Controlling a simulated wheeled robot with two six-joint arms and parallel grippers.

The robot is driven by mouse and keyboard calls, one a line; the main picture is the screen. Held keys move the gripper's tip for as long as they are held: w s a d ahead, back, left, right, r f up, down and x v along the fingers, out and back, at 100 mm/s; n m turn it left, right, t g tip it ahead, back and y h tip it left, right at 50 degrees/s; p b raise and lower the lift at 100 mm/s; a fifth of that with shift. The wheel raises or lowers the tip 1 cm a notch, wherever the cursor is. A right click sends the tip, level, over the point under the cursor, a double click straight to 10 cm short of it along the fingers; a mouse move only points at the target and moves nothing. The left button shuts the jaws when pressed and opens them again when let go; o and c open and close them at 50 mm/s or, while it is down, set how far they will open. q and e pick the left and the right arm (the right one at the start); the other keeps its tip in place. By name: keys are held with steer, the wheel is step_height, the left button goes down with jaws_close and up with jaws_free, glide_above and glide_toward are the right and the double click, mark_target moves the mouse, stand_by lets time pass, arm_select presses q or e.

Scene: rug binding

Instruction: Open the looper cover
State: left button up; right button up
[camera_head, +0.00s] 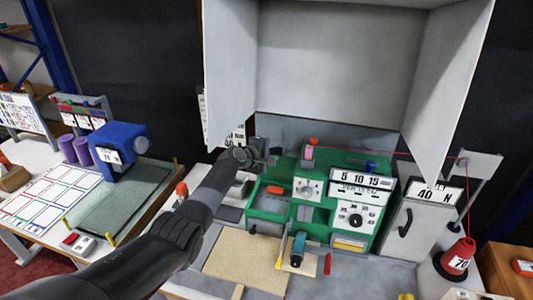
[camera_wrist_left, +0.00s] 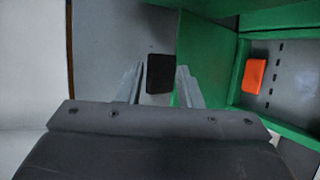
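The green sewing machine (camera_head: 318,226) stands on the table at the centre right of the head view. At its left is an uncovered green compartment (camera_head: 270,205) with an orange block (camera_head: 275,189) inside; the block also shows in the wrist view (camera_wrist_left: 254,75). A green panel (camera_wrist_left: 206,50) stands beside that compartment in the wrist view, possibly the looper cover. My left gripper (camera_head: 265,152) is open, above the machine's left side. Whether it touches the black block is unclear.
A large grey hood (camera_head: 335,60) hangs above and behind the machine. A red cone (camera_head: 458,257) stands at right, its thread running over the machine. A beige mat (camera_head: 250,262) lies in front. A second table with a blue device (camera_head: 120,150) is at left.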

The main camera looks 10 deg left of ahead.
arm_select(q)
steer(key=shift+s+a+r+p, duration=0.25)
steer(key=shift+s+r+p, duration=0.05)
steer(key=shift+s+p, duration=0.1)
steer(key=p+v, duration=0.1)
steer(key=v, duration=0.9)
steer(key=shift+s+a, duration=0.2)
steer(key=shift+s, duration=0.15)
steer(key=shift+f, duration=0.1)
